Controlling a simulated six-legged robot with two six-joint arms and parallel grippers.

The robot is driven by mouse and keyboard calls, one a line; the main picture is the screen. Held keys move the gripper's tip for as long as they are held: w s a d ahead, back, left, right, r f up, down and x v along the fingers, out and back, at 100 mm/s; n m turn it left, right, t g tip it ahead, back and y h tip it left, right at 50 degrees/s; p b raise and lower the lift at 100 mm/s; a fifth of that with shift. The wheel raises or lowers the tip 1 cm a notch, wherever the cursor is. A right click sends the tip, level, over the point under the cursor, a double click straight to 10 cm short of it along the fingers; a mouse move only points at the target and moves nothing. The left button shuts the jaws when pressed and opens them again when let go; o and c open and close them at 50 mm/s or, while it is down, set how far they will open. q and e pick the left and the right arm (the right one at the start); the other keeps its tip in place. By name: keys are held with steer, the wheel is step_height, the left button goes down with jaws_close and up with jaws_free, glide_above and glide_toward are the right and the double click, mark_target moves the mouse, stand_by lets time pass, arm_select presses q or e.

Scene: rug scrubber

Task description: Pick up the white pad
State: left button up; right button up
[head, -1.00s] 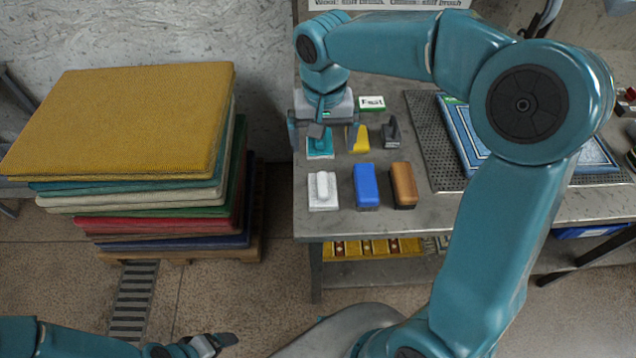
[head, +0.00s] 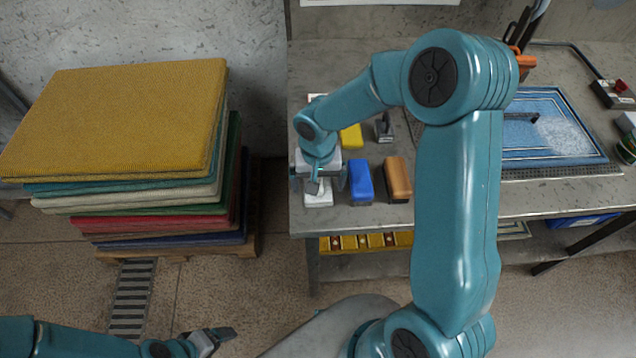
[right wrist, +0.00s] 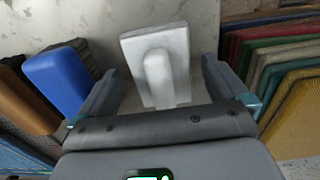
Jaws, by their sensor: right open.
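The white pad (head: 318,197), a flat block with a raised white handle, lies near the table's front left corner. In the right wrist view the white pad (right wrist: 157,62) lies between and beyond the two fingers. My right gripper (head: 318,184) is above it, open, with one finger on each side in the picture; the fingers are not closed on it. The right wrist view shows the open right gripper (right wrist: 160,88) too. My left gripper (head: 215,338) is low at the bottom of the head view, away from the table; its jaw gap is not clear.
A blue block (head: 361,182) and a brown block (head: 398,180) stand just right of the pad. A yellow item (head: 351,137) and a dark-handled tool (head: 384,128) are behind. A stack of rugs (head: 120,120) stands left of the table. A blue rug (head: 550,130) lies on the right.

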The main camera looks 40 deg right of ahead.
mark_target(318, 179)
steer(key=shift+w+f, duration=0.2)
steer(key=shift+s+r, duration=0.1)
steer(key=shift+s, duration=0.05)
steer(key=c, duration=1.1)
step_height(318, 179, up, 20)
steer(key=shift+b, duration=0.3)
